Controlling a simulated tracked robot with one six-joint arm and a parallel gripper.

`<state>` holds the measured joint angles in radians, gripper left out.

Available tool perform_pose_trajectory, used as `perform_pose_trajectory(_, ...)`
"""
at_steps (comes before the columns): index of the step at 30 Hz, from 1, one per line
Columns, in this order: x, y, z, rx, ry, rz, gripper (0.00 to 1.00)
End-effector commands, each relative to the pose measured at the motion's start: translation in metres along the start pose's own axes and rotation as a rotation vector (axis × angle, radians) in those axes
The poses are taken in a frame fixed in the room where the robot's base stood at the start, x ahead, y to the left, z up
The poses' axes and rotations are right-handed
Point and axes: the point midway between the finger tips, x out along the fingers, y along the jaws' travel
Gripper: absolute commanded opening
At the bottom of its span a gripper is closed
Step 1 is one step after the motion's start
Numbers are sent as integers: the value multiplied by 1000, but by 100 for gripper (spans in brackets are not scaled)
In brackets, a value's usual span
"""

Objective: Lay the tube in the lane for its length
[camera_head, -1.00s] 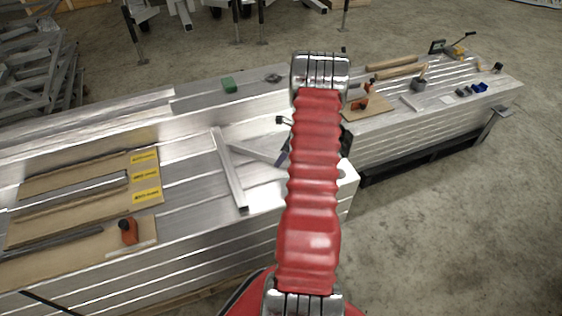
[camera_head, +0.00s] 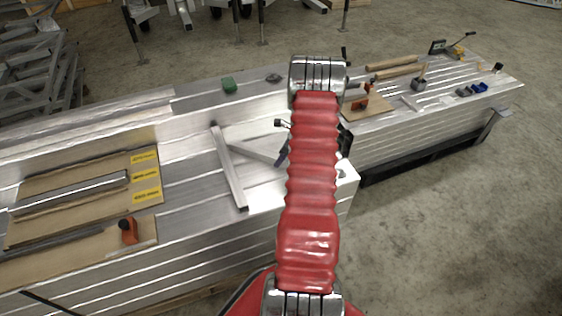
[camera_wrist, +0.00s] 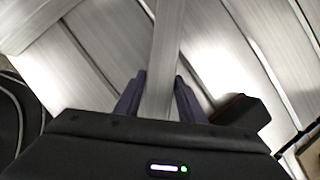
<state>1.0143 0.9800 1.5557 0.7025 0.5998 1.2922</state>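A plain aluminium tube (camera_head: 256,154) slants across the bench top, with its far end by a second, longer bar (camera_head: 230,168). My gripper (camera_head: 284,152) is at the tube's near end, partly hidden behind my red arm. In the wrist view the tube (camera_wrist: 163,50) runs between the two dark fingers of my gripper (camera_wrist: 160,78), filling the gap. The gripper looks shut on it. A plywood board (camera_head: 88,215) with lanes and several yellow labels (camera_head: 145,176) lies at the left. One bar (camera_head: 70,192) lies in a lane. The label writing is too small to read.
An orange-and-black tool (camera_head: 128,231) stands at the board's near right corner. More tools and a wooden board (camera_head: 366,108) lie on the right bench. Bare bench top lies between labels and bars.

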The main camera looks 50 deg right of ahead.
Motion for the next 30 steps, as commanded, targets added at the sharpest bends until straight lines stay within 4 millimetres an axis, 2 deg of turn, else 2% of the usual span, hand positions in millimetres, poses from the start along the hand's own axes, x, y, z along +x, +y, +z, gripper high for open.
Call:
perform_pose_trajectory(1, 0, 0, 0, 0, 0, 0, 32)
perform_pose_trajectory(15, 0, 0, 0, 0, 0, 0, 0)
perform_pose_trajectory(30, -6, -1, 3, -1, -1, -2, 0)
